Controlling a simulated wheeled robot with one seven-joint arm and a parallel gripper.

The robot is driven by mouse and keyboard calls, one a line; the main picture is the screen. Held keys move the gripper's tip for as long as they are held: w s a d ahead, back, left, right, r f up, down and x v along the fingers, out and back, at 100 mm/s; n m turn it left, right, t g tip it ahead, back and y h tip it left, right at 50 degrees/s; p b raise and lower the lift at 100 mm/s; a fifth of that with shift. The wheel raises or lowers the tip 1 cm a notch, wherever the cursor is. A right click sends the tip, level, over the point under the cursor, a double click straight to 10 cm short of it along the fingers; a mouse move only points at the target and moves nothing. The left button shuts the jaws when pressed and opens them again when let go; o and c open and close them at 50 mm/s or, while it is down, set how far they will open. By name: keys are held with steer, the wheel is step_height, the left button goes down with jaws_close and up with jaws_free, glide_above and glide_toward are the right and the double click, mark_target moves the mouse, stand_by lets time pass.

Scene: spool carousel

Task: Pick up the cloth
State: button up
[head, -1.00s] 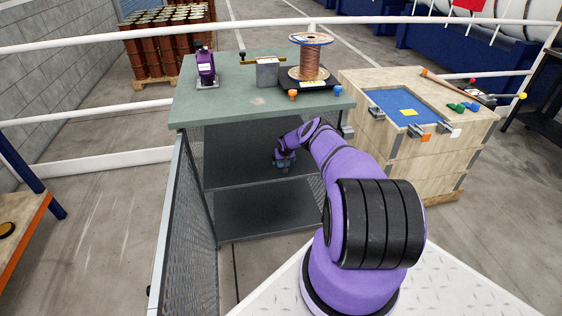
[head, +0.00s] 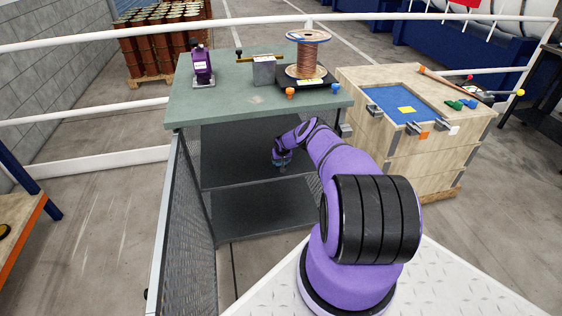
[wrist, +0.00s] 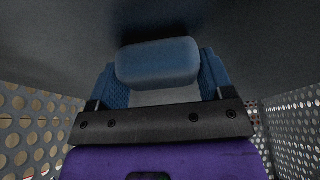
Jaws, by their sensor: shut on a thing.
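A blue, rounded, folded cloth (wrist: 157,62) shows in the wrist view, lying across between the two blue textured fingers of my gripper (wrist: 160,85). My gripper is shut on it. In the head view my gripper (head: 282,167) is inside the lower part of the green-topped bench (head: 215,103), above its lower dark shelf. The cloth is too small and too hidden to make out in the head view.
Perforated metal side panels (wrist: 35,130) stand left and right of my gripper. The bench top overhead carries a copper wire spool (head: 307,60), a grey block (head: 264,70) and a purple device (head: 202,65). A wooden crate (head: 420,160) stands to the right.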

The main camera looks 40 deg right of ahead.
steer(key=shift+r, duration=0.55)
steer(key=shift+s+a+r, duration=0.1)
steer(key=shift+a+r, duration=0.05)
steer(key=shift+r, duration=0.5)
steer(key=shift+a+r, duration=0.15)
steer(key=shift+r, duration=0.45)
steer(key=s+a+r, duration=0.1)
steer(key=s+a, duration=0.9)
steer(key=a, duration=0.1)
steer(key=shift+a+r, duration=0.15)
steer(key=shift+a, duration=0.15)
